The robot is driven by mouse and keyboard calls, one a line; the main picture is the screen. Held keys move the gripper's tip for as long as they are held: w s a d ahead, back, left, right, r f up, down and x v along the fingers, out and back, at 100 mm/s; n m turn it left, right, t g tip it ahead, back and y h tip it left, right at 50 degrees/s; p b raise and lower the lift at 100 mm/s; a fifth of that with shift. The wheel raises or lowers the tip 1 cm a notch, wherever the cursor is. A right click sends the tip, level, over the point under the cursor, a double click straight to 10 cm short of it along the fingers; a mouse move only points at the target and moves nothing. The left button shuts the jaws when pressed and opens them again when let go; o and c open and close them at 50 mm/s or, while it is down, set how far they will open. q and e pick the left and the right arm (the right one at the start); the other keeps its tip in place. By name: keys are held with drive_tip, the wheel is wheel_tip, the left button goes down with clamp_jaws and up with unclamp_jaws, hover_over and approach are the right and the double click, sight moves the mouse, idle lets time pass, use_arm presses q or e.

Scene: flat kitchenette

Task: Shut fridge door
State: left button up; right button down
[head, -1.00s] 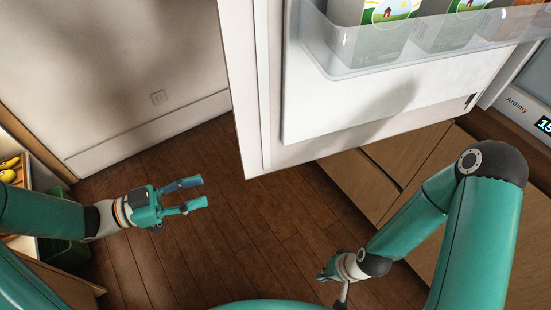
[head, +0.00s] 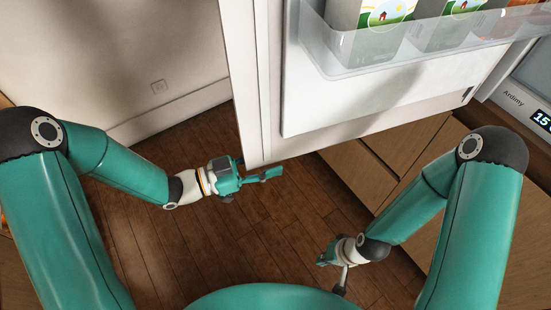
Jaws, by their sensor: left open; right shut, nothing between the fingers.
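The fridge door (head: 375,105) stands open in the upper middle and right of the head view. Its inner side with a clear shelf faces me, and its free edge (head: 245,90) is at the left. My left gripper (head: 268,183) is open at the door's lower left corner, with its fingers pointing right. One finger is close to the bottom edge; I cannot tell whether it touches. My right gripper (head: 333,262) is shut and empty, low over the floor at the lower right, apart from the door. The fridge body is not clearly visible.
Cartons (head: 368,25) stand in the clear door shelf (head: 400,58). Wooden drawer fronts (head: 375,160) are behind and right of the door. An appliance with a lit display (head: 541,120) is at the right edge. The wooden floor (head: 190,250) is clear.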

use_arm(q)
drive_tip(key=shift+w+d, duration=0.1)
drive_tip(key=shift+c, duration=0.3)
clamp_jaws()
